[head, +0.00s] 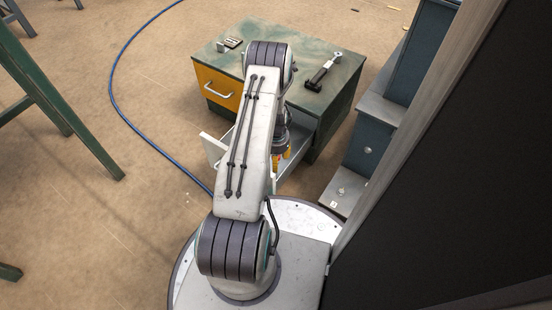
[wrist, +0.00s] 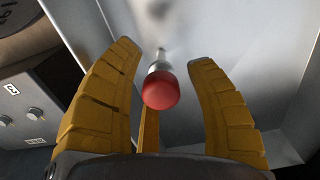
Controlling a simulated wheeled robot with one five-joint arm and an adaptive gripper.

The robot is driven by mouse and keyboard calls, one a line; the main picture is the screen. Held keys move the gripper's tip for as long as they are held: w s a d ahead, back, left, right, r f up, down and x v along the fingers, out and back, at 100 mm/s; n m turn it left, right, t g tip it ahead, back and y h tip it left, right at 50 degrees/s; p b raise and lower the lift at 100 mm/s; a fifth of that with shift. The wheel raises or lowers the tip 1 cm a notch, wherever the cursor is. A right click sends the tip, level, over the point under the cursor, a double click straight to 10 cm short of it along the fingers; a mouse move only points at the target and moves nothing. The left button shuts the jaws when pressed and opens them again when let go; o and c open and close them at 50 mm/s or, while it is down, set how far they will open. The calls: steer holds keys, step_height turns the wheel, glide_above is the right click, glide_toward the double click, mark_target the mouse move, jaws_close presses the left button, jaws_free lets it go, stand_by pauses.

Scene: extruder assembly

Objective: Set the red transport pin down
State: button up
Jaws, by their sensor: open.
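The red transport pin (wrist: 161,90) shows in the wrist view, with a rounded red head toward the camera and a short metal shank behind it. It is at or near a light grey metal surface (wrist: 225,50); the exact contact is hidden behind the head. My gripper (wrist: 177,65) is open, its yellow fingers spread on both sides of the pin, with gaps between them and the red head. In the head view my gripper (head: 284,155) is low at an open drawer (head: 212,147) of the green-topped cabinet; the pin cannot be made out there.
The cabinet top (head: 235,75) holds a black-handled tool (head: 322,72) and a small slotted block (head: 232,43). Blue-grey stepped units (head: 372,140) stand close on the right. A blue cable (head: 113,85) lies on the floor to the left, where there is open floor.

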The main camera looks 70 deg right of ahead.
steer(key=shift+r, duration=0.15)
step_height(320, 180, up, 11)
steer(key=p, duration=0.6)
steer(key=shift+r+p, duration=0.6)
steer(key=shift+p, duration=0.4)
